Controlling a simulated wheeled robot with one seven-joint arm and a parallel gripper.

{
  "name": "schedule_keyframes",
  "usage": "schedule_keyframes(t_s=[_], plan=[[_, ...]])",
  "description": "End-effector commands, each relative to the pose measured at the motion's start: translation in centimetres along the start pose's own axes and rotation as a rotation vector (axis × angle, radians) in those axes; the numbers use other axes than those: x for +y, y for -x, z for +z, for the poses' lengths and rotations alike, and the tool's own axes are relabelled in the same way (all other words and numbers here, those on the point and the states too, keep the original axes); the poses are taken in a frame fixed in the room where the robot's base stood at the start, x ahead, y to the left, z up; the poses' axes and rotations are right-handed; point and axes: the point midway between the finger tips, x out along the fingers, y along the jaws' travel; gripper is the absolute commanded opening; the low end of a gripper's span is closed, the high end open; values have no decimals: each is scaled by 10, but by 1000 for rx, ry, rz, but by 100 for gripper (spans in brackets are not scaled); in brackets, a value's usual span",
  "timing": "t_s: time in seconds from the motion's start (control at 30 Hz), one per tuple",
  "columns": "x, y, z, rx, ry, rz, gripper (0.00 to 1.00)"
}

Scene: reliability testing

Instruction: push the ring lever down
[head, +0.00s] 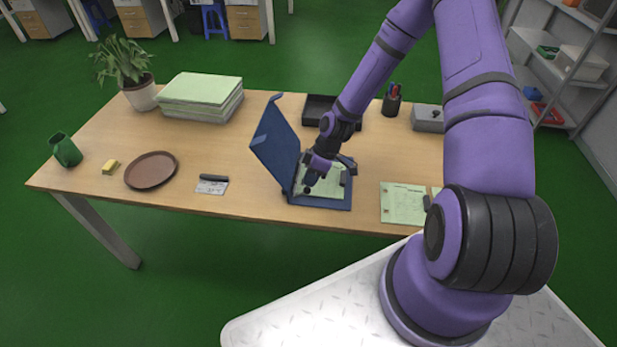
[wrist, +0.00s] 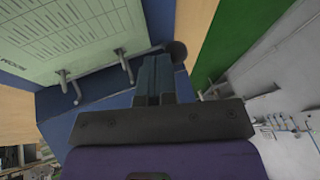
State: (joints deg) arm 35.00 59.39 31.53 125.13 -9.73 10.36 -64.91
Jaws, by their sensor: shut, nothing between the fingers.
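A blue ring binder lies open on the desk, its cover (head: 274,146) standing up at the left and its base (head: 325,203) flat with a pale green sheet on it. In the wrist view, two metal ring posts (wrist: 68,85) (wrist: 124,65) stand at the edge of the printed sheet (wrist: 60,35). The ring lever, with a dark round knob (wrist: 177,50), shows just beyond my fingertips. My gripper (wrist: 155,60) is shut and empty, its tips close to the lever; I cannot tell whether they touch. In the head view my gripper (head: 307,187) is low over the binder, hiding the lever.
Loose punched sheets (head: 403,203) lie right of the binder. A black tray (head: 318,106), a pen cup (head: 391,103) and a grey box (head: 428,119) stand behind.

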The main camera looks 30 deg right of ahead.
Motion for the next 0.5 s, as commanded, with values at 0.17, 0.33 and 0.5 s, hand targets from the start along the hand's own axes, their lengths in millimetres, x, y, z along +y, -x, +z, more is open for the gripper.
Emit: schedule_keyframes(t_s=[0.17,0.33,0.5], plan=[[0,-3,8,-1,-2,-2,0],[1,-6,16,-1,-2,-2,0],[2,-8,20,-1,-1,-2,0]])
